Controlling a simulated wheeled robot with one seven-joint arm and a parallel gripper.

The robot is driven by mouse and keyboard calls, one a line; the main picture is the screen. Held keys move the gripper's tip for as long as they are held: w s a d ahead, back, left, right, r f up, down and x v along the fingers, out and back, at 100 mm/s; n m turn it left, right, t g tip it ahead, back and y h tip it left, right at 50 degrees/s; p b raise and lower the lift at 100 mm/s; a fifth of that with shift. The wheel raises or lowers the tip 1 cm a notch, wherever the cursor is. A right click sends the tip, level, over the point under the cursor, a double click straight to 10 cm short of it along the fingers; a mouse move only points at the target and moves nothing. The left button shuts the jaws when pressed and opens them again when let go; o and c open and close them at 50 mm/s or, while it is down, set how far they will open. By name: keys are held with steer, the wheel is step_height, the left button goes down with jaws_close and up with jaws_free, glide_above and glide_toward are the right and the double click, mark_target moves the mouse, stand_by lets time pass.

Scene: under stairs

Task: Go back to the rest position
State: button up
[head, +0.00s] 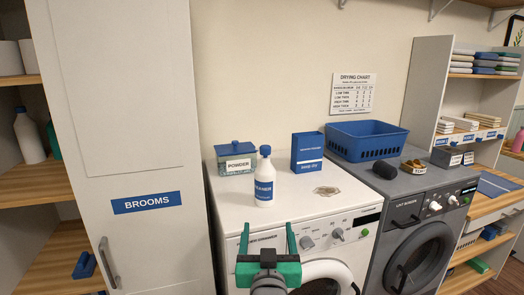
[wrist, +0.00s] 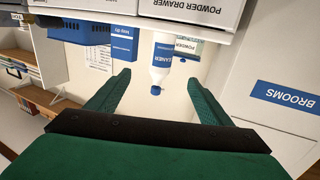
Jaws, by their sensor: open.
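My gripper (head: 267,228) is open and empty in front of the white washing machine (head: 307,200). Its two green fingers point toward the machine, spread apart. In the wrist view the gripper (wrist: 158,78) also shows open, and the picture is upside down. A white bottle with a blue cap (head: 264,178) stands upright on the washing machine, beyond the fingers and apart from them. The bottle also shows in the wrist view (wrist: 161,60), seen between the fingers.
A powder tub (head: 237,160), a blue box (head: 307,151) and a small pale piece (head: 327,191) are on the washer. A blue basket (head: 367,140) and dark roll (head: 385,170) sit on the grey dryer (head: 423,215). A brooms cupboard (head: 130,150) stands left.

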steer(key=s+f+g, duration=0.1)
steer(key=s+f, duration=0.7)
steer(key=f, duration=0.5)
steer(key=s+f, duration=0.8)
steer(key=f, duration=0.6)
steer(key=s+f, duration=0.3)
steer(key=s, duration=1.1)
steer(key=s+a+f+g, duration=0.1)
steer(key=s+f, duration=0.2)
steer(key=s, duration=1.1)
steer(key=shift+s+a, duration=0.2)
